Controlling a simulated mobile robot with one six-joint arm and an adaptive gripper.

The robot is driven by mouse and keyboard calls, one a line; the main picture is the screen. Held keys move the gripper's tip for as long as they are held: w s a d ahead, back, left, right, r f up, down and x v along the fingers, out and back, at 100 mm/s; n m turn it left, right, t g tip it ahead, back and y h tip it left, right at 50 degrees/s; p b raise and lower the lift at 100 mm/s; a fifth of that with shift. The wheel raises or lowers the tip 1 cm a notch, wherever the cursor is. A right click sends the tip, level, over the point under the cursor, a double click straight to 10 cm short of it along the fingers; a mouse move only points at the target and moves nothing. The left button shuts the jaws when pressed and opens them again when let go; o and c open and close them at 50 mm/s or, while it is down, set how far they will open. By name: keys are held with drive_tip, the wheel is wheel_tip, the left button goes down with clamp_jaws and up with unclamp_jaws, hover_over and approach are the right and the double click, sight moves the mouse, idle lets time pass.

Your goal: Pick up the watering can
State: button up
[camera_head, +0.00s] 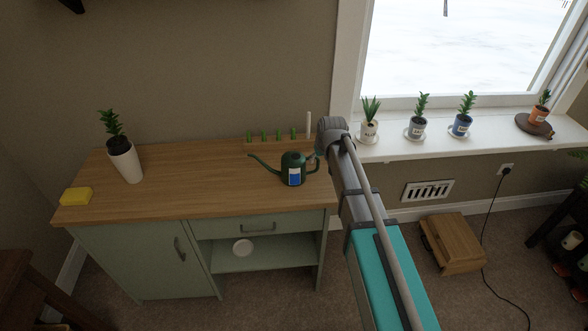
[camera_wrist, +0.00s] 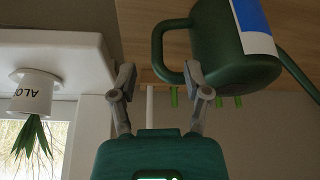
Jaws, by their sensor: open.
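The dark green watering can (camera_head: 290,162) stands upright on the wooden top of the cabinet, near its right end. Its spout points left and a blue and white label faces front. In the wrist view the watering can (camera_wrist: 225,55) appears upside down, with its loop handle (camera_wrist: 157,50) toward my gripper (camera_wrist: 158,76). My gripper is open and empty. In the head view my arm's end is just right of the can and the fingers are hidden.
The cabinet top (camera_head: 210,180) also holds a white potted plant (camera_head: 125,163), a yellow block (camera_head: 76,196) and several small green sprouts behind the can. The windowsill (camera_head: 400,149) at right carries several potted plants. The middle of the cabinet top is clear.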

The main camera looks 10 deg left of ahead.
sight(317, 166)
drive_tip(key=shift+f, duration=0.15)
drive_tip(key=shift+b+x, duration=2.4)
drive_tip(key=shift+x, duration=0.1)
drive_tip(key=shift+c, duration=0.2)
clamp_jaws()
